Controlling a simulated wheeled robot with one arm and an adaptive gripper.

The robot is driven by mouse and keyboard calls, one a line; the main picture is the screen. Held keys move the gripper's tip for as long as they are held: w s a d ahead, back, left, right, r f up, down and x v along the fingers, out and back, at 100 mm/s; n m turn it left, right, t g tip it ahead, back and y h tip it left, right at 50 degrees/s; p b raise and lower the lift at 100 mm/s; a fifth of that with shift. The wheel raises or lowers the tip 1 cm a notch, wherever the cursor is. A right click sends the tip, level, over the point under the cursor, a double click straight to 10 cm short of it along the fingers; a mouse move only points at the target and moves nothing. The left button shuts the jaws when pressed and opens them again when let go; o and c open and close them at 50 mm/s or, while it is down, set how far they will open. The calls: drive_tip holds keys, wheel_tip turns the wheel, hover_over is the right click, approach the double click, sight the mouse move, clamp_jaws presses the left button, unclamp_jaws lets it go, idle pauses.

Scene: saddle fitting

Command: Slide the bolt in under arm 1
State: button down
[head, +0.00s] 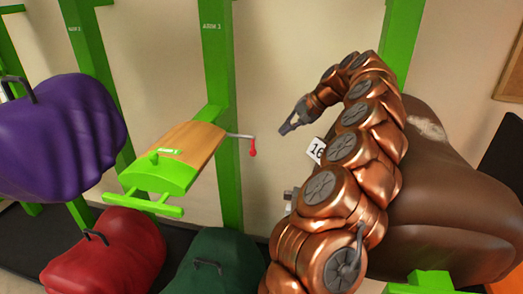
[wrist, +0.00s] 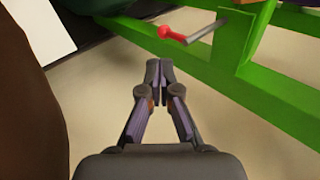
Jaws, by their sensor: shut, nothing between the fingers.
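The bolt (head: 245,137) is a grey rod with a red knob. It sticks out to the right from a green post (head: 219,120) beside an empty saddle arm with a wooden top (head: 190,143) and a green front. I cannot read clearly which arm number this is. In the wrist view the bolt's red knob (wrist: 172,33) is ahead of the fingertips, and its rod runs into green metal on the right. My gripper (head: 287,128) is to the right of the bolt, apart from it. In the wrist view my gripper (wrist: 159,70) is shut and empty.
A large brown saddle-shaped load (head: 450,190) fills the right, with a white "16" tag (head: 316,150) by my arm. A purple load (head: 60,140) hangs left; red (head: 105,250) and dark green (head: 215,268) ones sit below. Bare wall lies behind my gripper.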

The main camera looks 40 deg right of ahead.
drive_tip(key=w+d+p+x, duration=0.1)
drive_tip(key=x, duration=1.2)
drive_tip(key=shift+a+f, duration=0.1)
drive_tip(key=shift+a, duration=0.05)
